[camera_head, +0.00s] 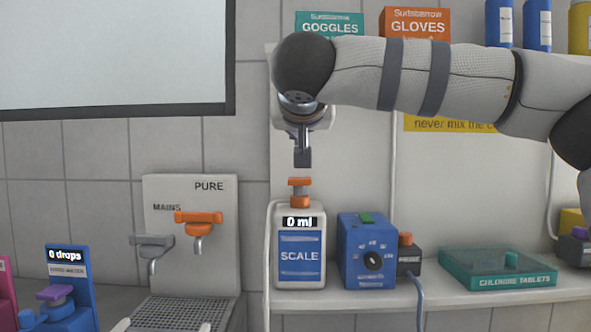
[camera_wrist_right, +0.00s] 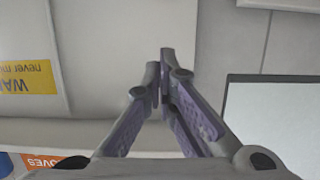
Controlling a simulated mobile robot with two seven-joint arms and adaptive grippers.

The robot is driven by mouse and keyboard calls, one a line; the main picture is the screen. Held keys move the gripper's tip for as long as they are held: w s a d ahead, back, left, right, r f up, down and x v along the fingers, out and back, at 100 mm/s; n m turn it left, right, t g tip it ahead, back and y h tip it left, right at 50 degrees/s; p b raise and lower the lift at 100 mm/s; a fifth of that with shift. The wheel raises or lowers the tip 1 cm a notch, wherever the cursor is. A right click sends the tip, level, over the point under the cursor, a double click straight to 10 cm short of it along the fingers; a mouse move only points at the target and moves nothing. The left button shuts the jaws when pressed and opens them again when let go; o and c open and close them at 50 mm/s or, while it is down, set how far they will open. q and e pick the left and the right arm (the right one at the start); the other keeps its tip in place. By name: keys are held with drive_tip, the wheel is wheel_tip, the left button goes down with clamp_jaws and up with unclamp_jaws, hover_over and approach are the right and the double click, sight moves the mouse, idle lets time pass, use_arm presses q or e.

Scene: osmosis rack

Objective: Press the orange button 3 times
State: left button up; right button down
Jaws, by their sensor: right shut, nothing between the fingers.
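My right gripper (camera_head: 302,157) is shut and empty and points down. It hangs just above the orange pump top (camera_head: 299,190) of a white bottle (camera_head: 287,275) labelled SCALE, with a small gap between them. The bottle's display reads 0 ml. A small orange button (camera_head: 405,239) sits on a black box (camera_head: 408,260) beside the blue dial box, to the right of the bottle. The right wrist view shows the closed fingers (camera_wrist_right: 163,65) but no orange part. My left gripper is not in view.
A blue dial box (camera_head: 352,270) with a green top button stands right of the bottle. A teal chlorine tablets tray (camera_head: 497,281) lies farther right. Left are the PURE and MAINS taps (camera_head: 198,222) and a blue drop counter (camera_head: 68,270) reading 0 drops.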

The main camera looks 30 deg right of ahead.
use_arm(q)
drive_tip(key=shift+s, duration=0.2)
use_arm(e)
drive_tip(key=shift+f, duration=0.1)
hover_over(301, 179)
wheel_tip(301, 179, down, 3)
drive_tip(key=shift+s+a, duration=0.1)
wheel_tip(301, 179, down, 2)
drive_tip(key=shift+s+f, duration=0.1)
drive_tip(key=shift+f, duration=0.65)
drive_tip(key=shift+f, duration=1.5)
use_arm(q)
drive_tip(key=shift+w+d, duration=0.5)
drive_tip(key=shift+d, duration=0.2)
use_arm(e)
drive_tip(key=s+a+r, duration=0.5)
drive_tip(key=s+r, duration=0.1)
drive_tip(key=s, duration=0.2)
drive_tip(key=shift+s+a+r, duration=0.15)
drive_tip(key=shift+s+r, duration=0.05)
drive_tip(key=shift+r, duration=0.2)
